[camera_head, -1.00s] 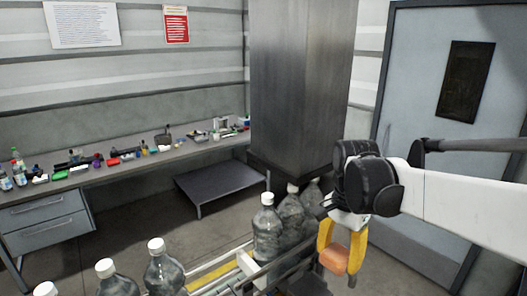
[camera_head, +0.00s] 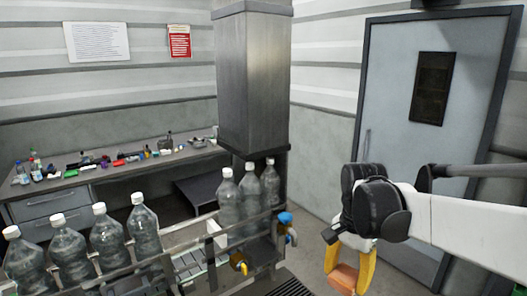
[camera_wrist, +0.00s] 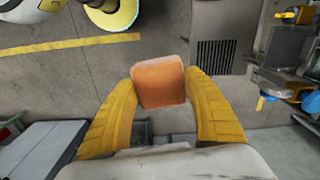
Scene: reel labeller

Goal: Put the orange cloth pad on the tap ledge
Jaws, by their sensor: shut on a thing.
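The orange cloth pad (camera_wrist: 159,81) is held between the two yellow fingers of my gripper (camera_wrist: 160,92) in the wrist view. In the head view the pad (camera_head: 344,278) hangs low at the fingertips of my gripper (camera_head: 348,268), in the air to the right of the bottle line. A yellow-handled tap (camera_head: 241,263) and a blue-handled tap (camera_head: 286,218) show on the machine's front side, apart from the pad. I cannot make out the tap ledge for certain.
Several clear bottles with white caps (camera_head: 68,250) stand along the conveyor. A grey column (camera_head: 253,80) rises behind it. A cluttered bench (camera_head: 118,175) stands at the back left, and a closed door (camera_head: 425,110) at the right. A dark floor grate (camera_head: 290,288) lies below the taps.

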